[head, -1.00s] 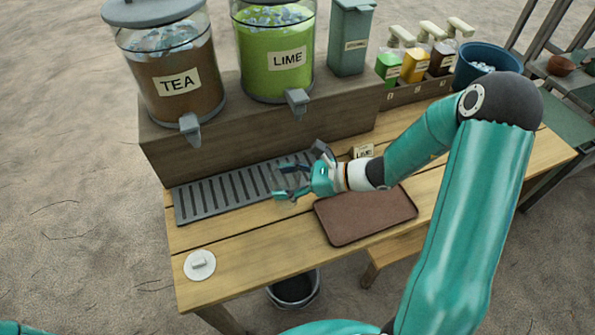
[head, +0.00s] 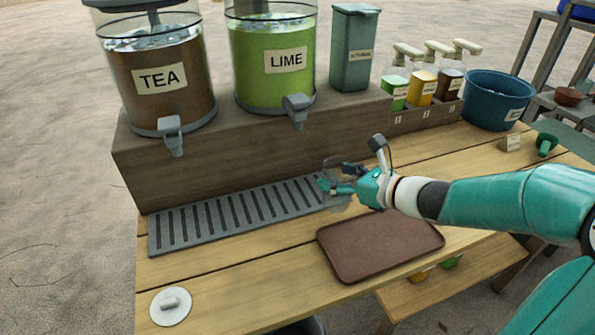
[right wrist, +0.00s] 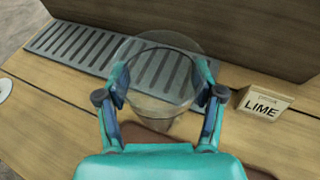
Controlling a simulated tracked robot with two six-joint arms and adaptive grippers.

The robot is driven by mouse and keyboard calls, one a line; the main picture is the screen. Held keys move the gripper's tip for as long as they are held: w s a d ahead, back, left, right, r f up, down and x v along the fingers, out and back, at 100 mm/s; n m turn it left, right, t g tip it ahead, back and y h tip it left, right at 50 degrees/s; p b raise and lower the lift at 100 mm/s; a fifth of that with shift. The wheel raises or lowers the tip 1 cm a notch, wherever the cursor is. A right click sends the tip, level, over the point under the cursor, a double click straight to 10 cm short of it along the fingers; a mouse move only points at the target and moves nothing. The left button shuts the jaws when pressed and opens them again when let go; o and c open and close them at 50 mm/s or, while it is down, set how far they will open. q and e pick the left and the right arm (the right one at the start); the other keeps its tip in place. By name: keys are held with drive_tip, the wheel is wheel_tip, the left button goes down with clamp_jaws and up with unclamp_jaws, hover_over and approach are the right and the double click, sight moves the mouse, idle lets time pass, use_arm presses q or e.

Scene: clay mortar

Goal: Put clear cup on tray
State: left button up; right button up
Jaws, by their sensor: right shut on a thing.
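The clear cup (right wrist: 158,88) is see-through and faint, with its round rim towards the right wrist camera. In the head view it shows as a pale shape (head: 338,202) at the right end of the grey drip grate. My right gripper (head: 338,186) is shut around its sides; both fingers (right wrist: 160,94) flank it in the wrist view. The brown tray (head: 380,245) lies flat and empty on the table, nearer the front than the cup. Whether the cup touches the surface below is unclear. My left gripper is out of view.
The slotted drip grate (head: 235,215) lies before the wooden riser (head: 250,150) bearing the tea (head: 160,85) and lime (head: 272,65) dispensers. A LIME card (right wrist: 264,103) stands right of the gripper. A white lid-like disc (head: 171,306) lies front left. A blue bucket (head: 497,100) stands back right.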

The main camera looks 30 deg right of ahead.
drive_tip(key=x, duration=0.4)
drive_tip(key=r+x, duration=0.1)
drive_tip(key=x, duration=0.8)
drive_tip(key=shift+w+a+r+b, duration=0.1)
drive_tip(key=shift+w+r+b, duration=0.15)
drive_tip(key=shift+r+b, duration=0.15)
drive_tip(key=shift+f, duration=0.45)
drive_tip(key=shift+f, duration=0.15)
drive_tip(key=o, duration=1.2)
